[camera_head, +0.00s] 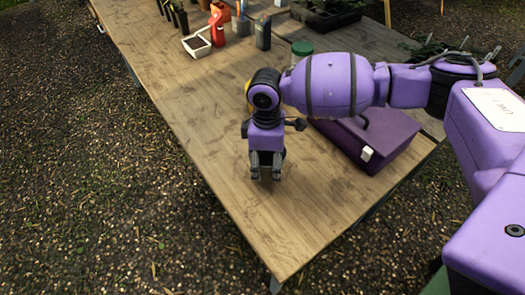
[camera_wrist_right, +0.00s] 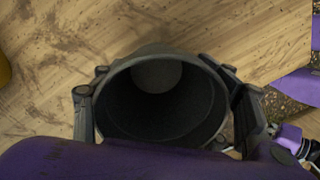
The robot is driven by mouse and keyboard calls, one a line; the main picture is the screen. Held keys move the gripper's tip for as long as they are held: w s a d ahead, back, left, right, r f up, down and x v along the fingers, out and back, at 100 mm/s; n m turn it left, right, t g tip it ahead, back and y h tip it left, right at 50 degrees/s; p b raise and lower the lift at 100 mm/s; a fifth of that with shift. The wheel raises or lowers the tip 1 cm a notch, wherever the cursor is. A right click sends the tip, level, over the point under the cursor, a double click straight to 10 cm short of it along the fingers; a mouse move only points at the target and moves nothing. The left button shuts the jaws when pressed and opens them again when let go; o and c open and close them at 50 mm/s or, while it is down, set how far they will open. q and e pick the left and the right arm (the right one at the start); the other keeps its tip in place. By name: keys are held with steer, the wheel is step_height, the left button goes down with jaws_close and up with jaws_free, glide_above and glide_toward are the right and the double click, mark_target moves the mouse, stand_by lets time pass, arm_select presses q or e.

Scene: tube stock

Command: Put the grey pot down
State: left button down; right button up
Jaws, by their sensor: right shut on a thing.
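The grey pot (camera_wrist_right: 160,108) is round, dark and empty, and its open mouth faces the right wrist camera. My right gripper (camera_head: 265,174) is shut on it, with one finger on each side of the rim in the right wrist view. In the head view the gripper points down over the front part of the wooden table (camera_head: 185,120), and the pot is mostly hidden behind the fingers. I cannot tell whether its base touches the wood. My left gripper is not in view.
A purple box (camera_head: 385,137) stands close on the right. A green-lidded jar (camera_head: 301,48) is behind my right arm. A white tray (camera_head: 196,46), a red bottle (camera_head: 217,28) and a dark grey container (camera_head: 263,33) stand farther back. The wood left of the gripper is clear.

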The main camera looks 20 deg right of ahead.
steer(key=shift+s+f, duration=0.1)
steer(key=shift+f, duration=1.3)
steer(key=shift+f, duration=0.1)
steer(key=o, duration=1.2)
steer(key=shift+f, duration=0.1)
steer(key=r, duration=0.8)
steer(key=w+r, duration=0.1)
steer(key=r, duration=0.3)
steer(key=shift+r, duration=0.2)
